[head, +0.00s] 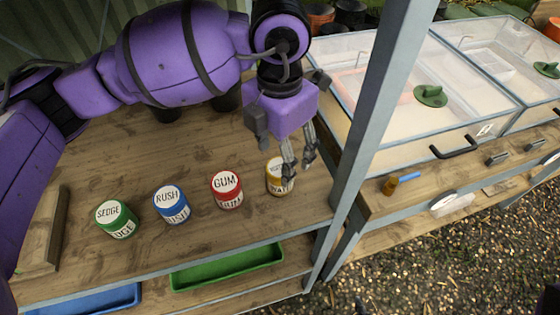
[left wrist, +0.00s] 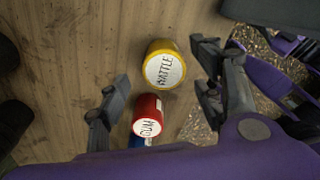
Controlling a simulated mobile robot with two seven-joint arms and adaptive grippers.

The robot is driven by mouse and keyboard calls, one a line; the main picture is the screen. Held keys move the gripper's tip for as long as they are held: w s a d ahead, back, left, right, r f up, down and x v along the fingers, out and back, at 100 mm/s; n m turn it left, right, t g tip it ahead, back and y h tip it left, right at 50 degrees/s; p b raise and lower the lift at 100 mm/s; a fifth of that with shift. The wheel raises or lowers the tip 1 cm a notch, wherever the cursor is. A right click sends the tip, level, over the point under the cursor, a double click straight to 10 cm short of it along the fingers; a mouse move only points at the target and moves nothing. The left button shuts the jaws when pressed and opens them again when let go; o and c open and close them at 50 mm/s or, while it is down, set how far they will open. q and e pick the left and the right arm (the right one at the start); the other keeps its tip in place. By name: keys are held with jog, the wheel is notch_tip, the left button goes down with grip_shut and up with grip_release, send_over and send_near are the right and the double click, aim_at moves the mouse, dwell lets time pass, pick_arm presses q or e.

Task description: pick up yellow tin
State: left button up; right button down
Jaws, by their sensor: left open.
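The yellow tin (head: 273,177) stands upright on the wooden bench at the right end of a row of tins, close to the bench's right edge. In the left wrist view the yellow tin (left wrist: 164,65) shows a white lid reading WATTLE, ahead of and between the open fingers. My left gripper (head: 298,172) is open and empty, its fingers pointing down above and beside the tin, partly covering it in the head view. In the left wrist view the left gripper (left wrist: 160,100) has its two fingers wide apart. My right gripper is not in view.
A red GUM tin (head: 227,189), a blue RUSH tin (head: 171,205) and a green SEDGE tin (head: 115,219) stand to the left. A metal post (head: 375,110) rises just right of the bench. Dark pots stand behind my arm. A green tray (head: 228,268) lies below.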

aim_at(279, 166)
pick_arm(q)
notch_tip(279, 166, down, 7)
jog(key=shift+s+a+r+p, duration=0.1)
jog(key=shift+s+r+p, duration=0.05)
jog(key=shift+p, duration=0.15)
jog(key=c, duration=1.3)
jog(key=shift+r, duration=0.1)
